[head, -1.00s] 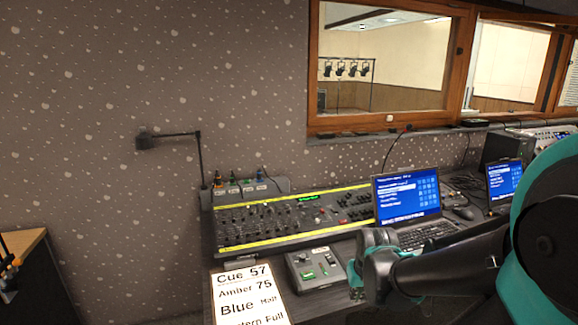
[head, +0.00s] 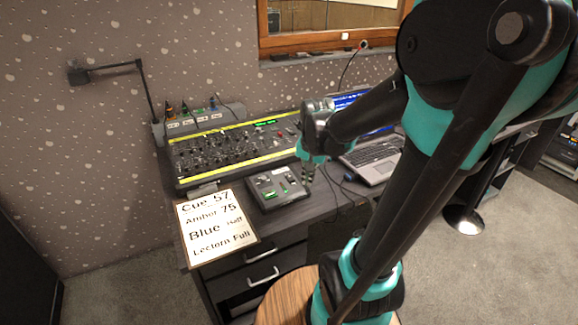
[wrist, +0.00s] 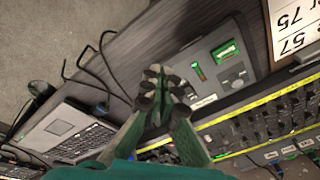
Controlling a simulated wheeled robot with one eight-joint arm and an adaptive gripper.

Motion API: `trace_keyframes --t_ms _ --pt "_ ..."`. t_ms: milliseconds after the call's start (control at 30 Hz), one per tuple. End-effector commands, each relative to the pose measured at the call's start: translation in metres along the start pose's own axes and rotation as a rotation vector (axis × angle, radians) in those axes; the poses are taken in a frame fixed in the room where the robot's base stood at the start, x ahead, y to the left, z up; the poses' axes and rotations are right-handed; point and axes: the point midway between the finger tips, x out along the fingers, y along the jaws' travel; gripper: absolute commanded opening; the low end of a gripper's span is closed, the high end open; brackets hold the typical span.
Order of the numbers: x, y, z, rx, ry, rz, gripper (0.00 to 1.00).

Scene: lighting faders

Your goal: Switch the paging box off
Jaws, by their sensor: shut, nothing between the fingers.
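A small grey control box, which I take to be the paging box (head: 264,196), sits on the desk in front of the long mixing console. In the wrist view the box (wrist: 206,82) shows a lit green strip, a green panel, a round knob and a white label too small to read. The position of its switch is not clear. My gripper (head: 308,174) is shut and empty, pointing down just right of the box in the head view. In the wrist view my gripper (wrist: 164,82) has its fingertips together beside the box's edge, apparently above the desk.
The long console (head: 215,158) with yellow edges lies behind the box. A cue sheet (head: 214,226) lies to its left, and a laptop (head: 372,160) with cables stands to the right. A lamp arm (head: 112,68) rises at back left. A wooden stool top (head: 285,296) is in front.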

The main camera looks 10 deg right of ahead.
Motion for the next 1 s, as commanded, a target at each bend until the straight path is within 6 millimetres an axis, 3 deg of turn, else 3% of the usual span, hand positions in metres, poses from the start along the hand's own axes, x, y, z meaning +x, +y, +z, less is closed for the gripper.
trace_keyframes --t_ms 33,200,400,600,1000 --pt "-0.007 -0.013 -0.016 0.078 -0.021 0.013 0.0" --pt "-0.026 -0.05 -0.058 0.361 -0.081 0.072 0.0" --pt "-0.041 -0.08 -0.09 0.605 -0.116 0.137 0.0" --pt "-0.047 -0.092 -0.102 0.71 -0.127 0.169 0.0" --pt "-0.046 -0.093 -0.103 0.72 -0.127 0.172 0.0"
